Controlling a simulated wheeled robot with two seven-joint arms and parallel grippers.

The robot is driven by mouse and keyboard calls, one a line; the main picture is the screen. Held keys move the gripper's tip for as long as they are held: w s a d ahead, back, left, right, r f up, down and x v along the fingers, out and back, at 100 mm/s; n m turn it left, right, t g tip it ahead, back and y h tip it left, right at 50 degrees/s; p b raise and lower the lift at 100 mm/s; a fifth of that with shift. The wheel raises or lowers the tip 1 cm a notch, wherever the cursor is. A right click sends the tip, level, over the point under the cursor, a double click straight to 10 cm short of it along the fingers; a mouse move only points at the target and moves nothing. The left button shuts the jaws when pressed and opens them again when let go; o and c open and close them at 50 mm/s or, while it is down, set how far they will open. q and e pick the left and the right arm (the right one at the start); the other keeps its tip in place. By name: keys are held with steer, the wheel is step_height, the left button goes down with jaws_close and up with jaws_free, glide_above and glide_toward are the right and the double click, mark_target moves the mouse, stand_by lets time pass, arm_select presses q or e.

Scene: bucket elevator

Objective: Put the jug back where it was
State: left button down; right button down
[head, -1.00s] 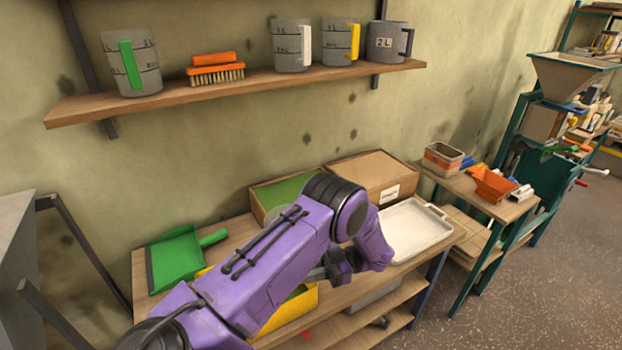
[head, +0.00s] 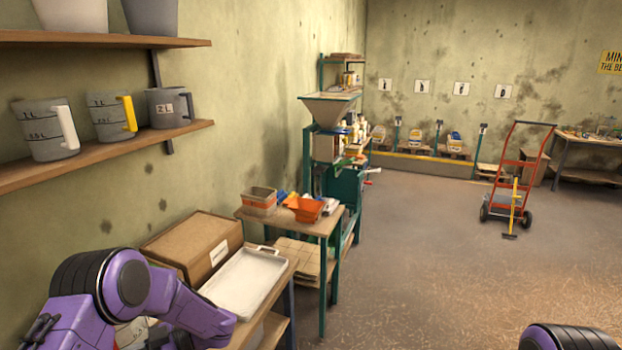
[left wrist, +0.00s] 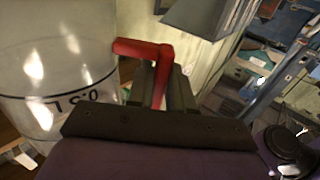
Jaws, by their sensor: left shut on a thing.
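A clear jug (left wrist: 50,70) with dark markings and a red handle (left wrist: 145,50) fills the left of the left wrist view. My left gripper (left wrist: 162,85) is shut on the red handle. In the head view a small part of the clear jug (head: 132,332) shows at the bottom left, beside my purple left arm, which hides most of it. Grey jugs stand on the wall shelf (head: 100,155): one with a white handle (head: 44,130), one with a yellow handle (head: 112,117) and a 2 L jug with a dark handle (head: 170,107). My right gripper is not in view.
A cardboard box (head: 190,245) and a white tray (head: 247,280) are on the bench near my left arm. A small table (head: 318,226) with an orange bin (head: 306,209) stands beyond. A hopper machine (head: 330,110) is behind it.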

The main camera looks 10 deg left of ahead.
mark_target(138, 341)
arm_select(q)
steer(key=w+m+t+y+b, duration=0.1)
steer(key=w+m+t, duration=0.1)
steer(key=m+t, duration=0.1)
steer(key=w+f+m+t+y, duration=0.1)
steer(key=w+m+t, duration=0.1)
steer(key=t, duration=0.3)
steer(key=w+a+f+m+t+y+b, duration=0.1)
steer(key=w+m+t+y, duration=0.1)
steer(key=m+t, duration=0.1)
steer(key=shift+m+t+b, duration=0.3)
steer(key=shift+m+t, duration=0.1)
steer(key=shift+t, duration=0.4)
steer(key=d+f+m+t+h+b, duration=0.3)
steer(key=d+m+t+h+b, duration=0.1)
steer(key=d, duration=0.4)
steer(key=w+d+f+m+t+h+b, duration=0.1)
steer(key=d+f+m+t+h+b, duration=0.2)
steer(key=d+m+t+h, duration=0.4)
steer(key=w+d+f+m+t+h+b, duration=0.1)
steer(key=d+f+m+t+h+b, duration=0.2)
steer(key=d, duration=0.6)
steer(key=m+t+h+b, duration=0.1)
steer(key=m+t+h, duration=0.1)
steer(key=m+h, duration=0.1)
steer(key=shift+w+d+f+t+h+b, duration=0.3)
steer(key=shift+f+t+h+b, duration=0.1)
steer(key=shift+h, duration=0.1)
steer(key=shift+d+r, duration=0.1)
steer(key=shift+r, duration=0.05)
